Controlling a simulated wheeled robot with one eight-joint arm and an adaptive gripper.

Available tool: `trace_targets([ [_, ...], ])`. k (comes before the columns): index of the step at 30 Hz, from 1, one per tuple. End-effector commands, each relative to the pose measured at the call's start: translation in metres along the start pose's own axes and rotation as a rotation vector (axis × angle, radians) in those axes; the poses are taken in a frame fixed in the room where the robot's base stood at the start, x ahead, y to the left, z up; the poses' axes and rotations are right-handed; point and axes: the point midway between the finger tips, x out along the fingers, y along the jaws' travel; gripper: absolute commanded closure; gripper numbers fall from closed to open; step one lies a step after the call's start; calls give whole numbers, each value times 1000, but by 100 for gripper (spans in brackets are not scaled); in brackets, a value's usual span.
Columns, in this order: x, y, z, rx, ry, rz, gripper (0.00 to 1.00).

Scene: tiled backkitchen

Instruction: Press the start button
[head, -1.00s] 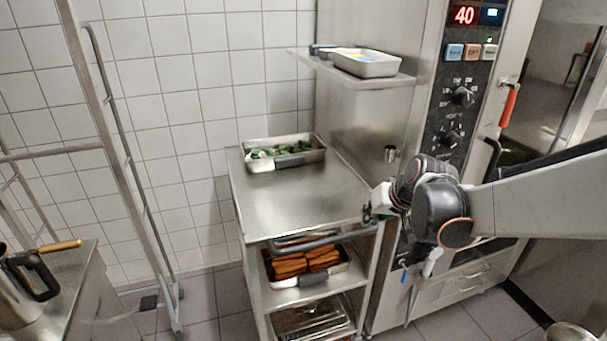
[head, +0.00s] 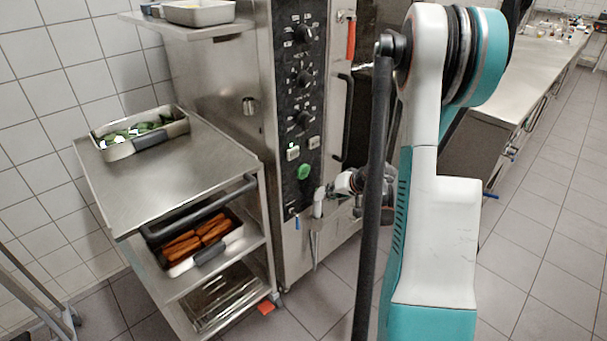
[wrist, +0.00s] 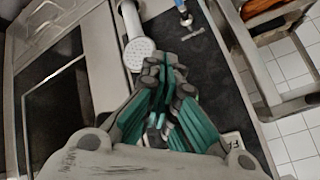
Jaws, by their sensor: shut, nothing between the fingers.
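A round green button (head: 304,171) sits low on the oven's dark control panel (head: 300,90), below two small pale square buttons, one with a lit green mark. I cannot read a start label on any of them. My gripper (head: 343,184) is just right of the green button in the head view, partly hidden behind my arm. In the wrist view my gripper (wrist: 163,70) is shut and empty over the dark panel. A pale square button (wrist: 233,138) shows beside its fingers. The green button is not visible there, and contact cannot be told.
A white spray head (head: 318,195) hangs below the panel, close to my gripper; it shows in the wrist view (wrist: 138,50). A steel cart (head: 180,165) with food trays stands left of the oven. A red-handled oven door is at right. Floor beyond my arm is clear.

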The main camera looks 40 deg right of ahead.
Motion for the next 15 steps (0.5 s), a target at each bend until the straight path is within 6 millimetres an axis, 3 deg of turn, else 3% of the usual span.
trace_targets([
  [15,5,-2,-3,0,3,1,100],
])
